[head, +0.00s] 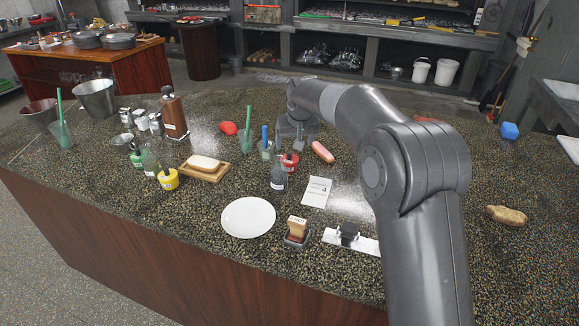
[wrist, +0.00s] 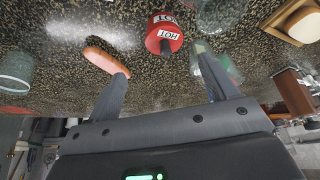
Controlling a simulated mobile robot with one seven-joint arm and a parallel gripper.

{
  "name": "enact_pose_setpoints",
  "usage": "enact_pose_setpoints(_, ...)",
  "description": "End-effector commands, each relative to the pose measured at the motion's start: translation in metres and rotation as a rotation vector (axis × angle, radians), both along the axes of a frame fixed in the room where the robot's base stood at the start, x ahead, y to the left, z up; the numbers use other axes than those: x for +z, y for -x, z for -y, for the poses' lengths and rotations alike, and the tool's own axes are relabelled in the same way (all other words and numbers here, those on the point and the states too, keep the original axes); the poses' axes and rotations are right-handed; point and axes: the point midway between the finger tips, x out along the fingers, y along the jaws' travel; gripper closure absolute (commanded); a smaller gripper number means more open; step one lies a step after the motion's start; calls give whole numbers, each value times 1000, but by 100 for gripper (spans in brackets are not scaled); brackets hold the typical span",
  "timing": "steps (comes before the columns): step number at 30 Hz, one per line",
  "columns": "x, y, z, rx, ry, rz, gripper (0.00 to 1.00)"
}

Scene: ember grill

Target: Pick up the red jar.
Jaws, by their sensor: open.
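The red jar (head: 291,161) stands upright on the speckled counter, just in front of my gripper (head: 297,142) in the head view. In the wrist view the red jar (wrist: 164,36) shows a white label reading HOT and a dark knob or stem. My gripper (wrist: 161,62) is open and empty. Its two fingers point toward the jar, which appears between and just beyond the fingertips. I cannot tell how far apart they are. In the head view the arm and hand hide part of the area behind the jar.
A clear bottle (head: 279,178) stands close in front of the jar. A sausage (head: 322,152) lies to its right; in the wrist view the left finger overlaps it. A glass with a blue item (head: 266,148) stands left. A paper card (head: 316,192) and white plate (head: 248,218) lie nearer.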

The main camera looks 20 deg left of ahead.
Motion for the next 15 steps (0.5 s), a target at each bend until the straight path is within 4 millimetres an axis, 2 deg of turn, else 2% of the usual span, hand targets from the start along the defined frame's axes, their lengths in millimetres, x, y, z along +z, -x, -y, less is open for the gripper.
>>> enact_pose_setpoints(9, -41, -14, -10, 0, 2, -3, 21)
enact_pose_setpoints(15, -55, -19, -14, 0, 1, -1, 21)
